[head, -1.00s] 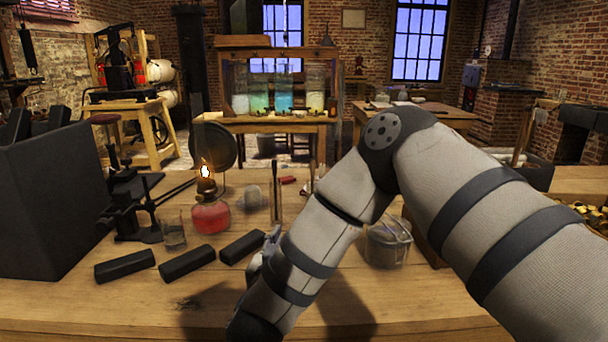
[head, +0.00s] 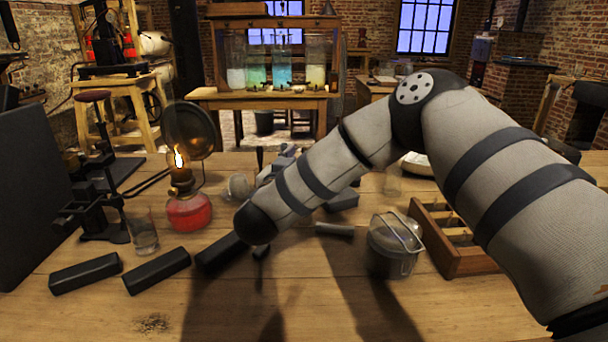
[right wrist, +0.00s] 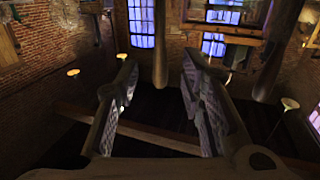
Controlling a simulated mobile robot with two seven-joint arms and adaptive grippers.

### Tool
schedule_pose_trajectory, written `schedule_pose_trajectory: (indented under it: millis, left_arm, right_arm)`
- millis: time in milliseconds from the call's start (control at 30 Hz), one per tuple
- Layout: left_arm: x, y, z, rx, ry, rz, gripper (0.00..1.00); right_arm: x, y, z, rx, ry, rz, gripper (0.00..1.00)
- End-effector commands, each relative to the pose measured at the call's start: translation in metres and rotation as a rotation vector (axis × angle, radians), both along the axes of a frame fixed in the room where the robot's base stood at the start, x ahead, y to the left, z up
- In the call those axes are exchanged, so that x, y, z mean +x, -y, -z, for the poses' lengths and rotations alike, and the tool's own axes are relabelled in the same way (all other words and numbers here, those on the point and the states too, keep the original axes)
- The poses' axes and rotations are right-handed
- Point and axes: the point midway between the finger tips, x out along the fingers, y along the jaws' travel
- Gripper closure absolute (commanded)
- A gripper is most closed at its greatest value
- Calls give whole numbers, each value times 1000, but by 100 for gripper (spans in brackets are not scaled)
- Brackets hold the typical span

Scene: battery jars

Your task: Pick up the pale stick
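I cannot clearly pick out the pale stick in the head view; my right forearm covers the middle of the bench. In the right wrist view, a brownish, tapered stick-like thing (right wrist: 160,42) hangs into the picture beyond the gap between the fingers, and another (right wrist: 274,55) is at the right. I cannot tell whether either is the pale stick. My right gripper (right wrist: 155,85) is open, with nothing between its fingers. In the head view it is mostly hidden beyond the forearm, near a dark upright tip (head: 259,157). My left gripper is out of view.
A lit lamp with red liquid (head: 188,208) and a glass beaker (head: 143,236) stand left of my arm. Several black blocks (head: 157,271) lie in front. A lidded jar (head: 391,247) and a wooden divided box (head: 470,262) are at right. The front of the bench (head: 330,310) is mostly clear.

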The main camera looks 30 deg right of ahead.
Motion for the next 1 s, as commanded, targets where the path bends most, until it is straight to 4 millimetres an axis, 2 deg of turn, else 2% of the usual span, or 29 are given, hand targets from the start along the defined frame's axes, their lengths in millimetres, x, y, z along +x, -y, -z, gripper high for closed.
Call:
schedule_pose_trajectory:
  millis: [133,367,533,867,1000]
  left_arm:
    - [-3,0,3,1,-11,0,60]
    - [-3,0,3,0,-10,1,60]
    - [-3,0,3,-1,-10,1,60]
    - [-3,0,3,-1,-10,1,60]
    - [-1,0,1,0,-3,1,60]
  right_arm:
    - [15,18,3,2,-3,2,64]
    - [17,20,1,0,-1,-1,64]
    - [17,20,1,0,-1,-1,100]
    - [17,19,1,0,-1,-1,100]
    - [17,19,-10,1,2,-1,100]
